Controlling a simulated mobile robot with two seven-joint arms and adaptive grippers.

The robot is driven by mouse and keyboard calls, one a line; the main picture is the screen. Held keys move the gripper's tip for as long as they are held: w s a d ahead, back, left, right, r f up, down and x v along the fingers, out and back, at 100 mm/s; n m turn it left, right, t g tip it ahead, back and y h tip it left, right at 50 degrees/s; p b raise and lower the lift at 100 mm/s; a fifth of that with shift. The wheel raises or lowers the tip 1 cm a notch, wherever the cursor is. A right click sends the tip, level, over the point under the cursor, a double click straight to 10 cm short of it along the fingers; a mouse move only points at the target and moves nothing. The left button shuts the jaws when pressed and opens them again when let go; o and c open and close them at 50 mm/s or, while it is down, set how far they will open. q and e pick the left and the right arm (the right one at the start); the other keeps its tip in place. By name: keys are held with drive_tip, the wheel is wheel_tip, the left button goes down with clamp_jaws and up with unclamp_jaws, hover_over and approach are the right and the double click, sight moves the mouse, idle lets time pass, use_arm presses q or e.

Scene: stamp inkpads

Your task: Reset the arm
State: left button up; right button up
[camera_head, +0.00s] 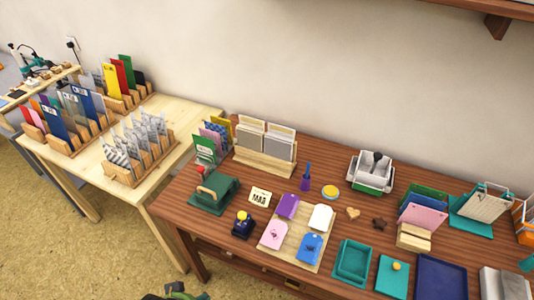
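Only a small dark and green piece (178,292) shows at the bottom edge, left of centre, in front of the brown table (175,203). It looks like part of my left arm or gripper, mostly cut off by the frame. Its fingers cannot be made out, and no object is seen in it. It appears apart from the stamping things on the table. My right arm and gripper are not in view.
The brown table holds a green press (214,193), a dark blue stamp (242,226), a board (272,256) with coloured tags, teal trays (352,262) and card racks (265,160). A pale wooden table (180,125) with card racks stands left. Open floor (60,255) lies at lower left.

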use_arm(q)
drive_tip(key=s+f+g, duration=0.1)
drive_tip(key=s+f, duration=0.1)
drive_tip(key=f, duration=0.8)
drive_tip(key=s+f, duration=0.3)
drive_tip(key=f, duration=0.7)
drive_tip(key=s+a+f+g, duration=0.1)
drive_tip(key=s+a+f, duration=0.1)
drive_tip(key=s+f, duration=0.9)
drive_tip(key=shift+s+a, duration=0.4)
drive_tip(key=shift+s, duration=0.65)
